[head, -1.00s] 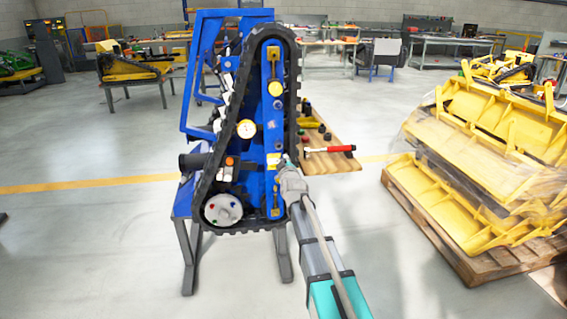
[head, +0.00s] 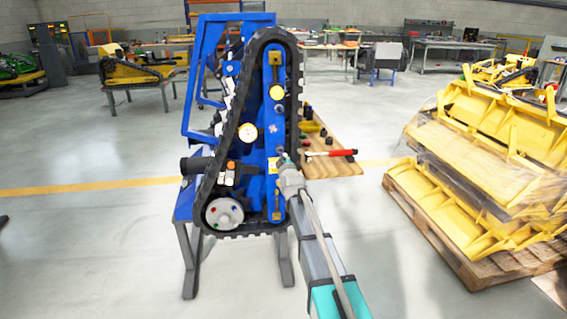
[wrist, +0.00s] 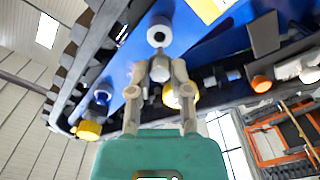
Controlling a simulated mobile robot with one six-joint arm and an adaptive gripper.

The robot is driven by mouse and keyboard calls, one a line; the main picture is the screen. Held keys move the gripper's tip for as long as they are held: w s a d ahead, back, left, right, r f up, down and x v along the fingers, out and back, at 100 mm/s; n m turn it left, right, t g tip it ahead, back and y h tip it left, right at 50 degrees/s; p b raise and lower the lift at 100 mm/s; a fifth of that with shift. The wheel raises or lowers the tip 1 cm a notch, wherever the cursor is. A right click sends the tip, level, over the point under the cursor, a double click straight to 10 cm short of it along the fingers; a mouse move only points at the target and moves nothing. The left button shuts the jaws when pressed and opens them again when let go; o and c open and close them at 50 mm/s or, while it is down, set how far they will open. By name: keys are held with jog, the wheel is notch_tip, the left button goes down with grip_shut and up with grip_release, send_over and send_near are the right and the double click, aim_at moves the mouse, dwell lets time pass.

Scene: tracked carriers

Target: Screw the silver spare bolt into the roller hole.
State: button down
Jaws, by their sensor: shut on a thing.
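My gripper (head: 284,160) is at the lower right side of the blue tracked carrier (head: 270,185), close to its blue face. In the wrist view its two fingers (wrist: 160,78) are closed around a small silver piece, the silver bolt (wrist: 160,70). Just beyond it is a pale round roller (wrist: 158,34) with a dark hole in its middle. The bolt appears just short of this hole in the picture; I cannot tell whether they touch. In the head view the bolt is hidden by the gripper.
A black rubber track (head: 238,90) loops around the carrier. Yellow parts on a pallet (head: 440,235) are at the right. The floor between is clear.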

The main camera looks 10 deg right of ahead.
jog(key=shift+w, duration=0.5)
jog(key=shift+w, duration=1.95)
dwell(2.1)
jog(key=shift+c, duration=2.4)
grip_release()
jog(key=shift+s, duration=0.15)
jog(key=s, duration=1.1)
jog(key=shift+s, duration=0.35)
